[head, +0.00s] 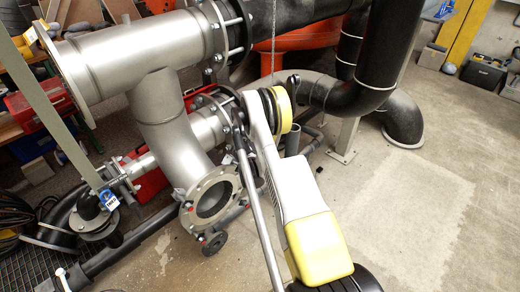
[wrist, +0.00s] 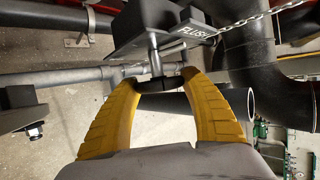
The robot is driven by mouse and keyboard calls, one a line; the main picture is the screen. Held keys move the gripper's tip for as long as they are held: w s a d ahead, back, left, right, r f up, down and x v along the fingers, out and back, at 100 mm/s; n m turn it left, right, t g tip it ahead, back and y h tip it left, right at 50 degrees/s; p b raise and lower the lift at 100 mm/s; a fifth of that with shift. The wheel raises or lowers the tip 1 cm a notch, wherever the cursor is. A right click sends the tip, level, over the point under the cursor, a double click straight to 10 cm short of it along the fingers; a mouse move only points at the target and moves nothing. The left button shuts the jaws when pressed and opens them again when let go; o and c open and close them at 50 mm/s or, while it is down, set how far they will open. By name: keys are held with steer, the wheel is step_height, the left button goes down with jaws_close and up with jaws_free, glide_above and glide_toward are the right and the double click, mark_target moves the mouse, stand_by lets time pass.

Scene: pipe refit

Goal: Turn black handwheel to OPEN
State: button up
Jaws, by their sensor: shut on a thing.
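In the wrist view, a dark bar-like part, which looks like the black handwheel (wrist: 165,83) seen nearly edge-on, sits between my two yellow fingers. A short metal stem (wrist: 154,58) joins it to a dark block above. My gripper (wrist: 160,78) is shut on this part, one fingertip at each side. Its full rim and any OPEN mark cannot be made out. In the head view, my own arm hides the gripper and the part it holds.
An open dark pipe end (wrist: 250,104) is at right. Large grey pipes (head: 135,65) and black pipes (head: 385,50) crowd around my arm. Clear concrete floor (head: 430,190) lies at right.

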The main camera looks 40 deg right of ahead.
stand_by(0.4)
steer(key=o, duration=1.1)
steer(key=shift+o, duration=0.2)
steer(key=v, duration=0.7)
steer(key=shift+s+a, duration=0.15)
steer(key=shift+a, duration=0.05)
steer(key=shift+r, duration=0.1)
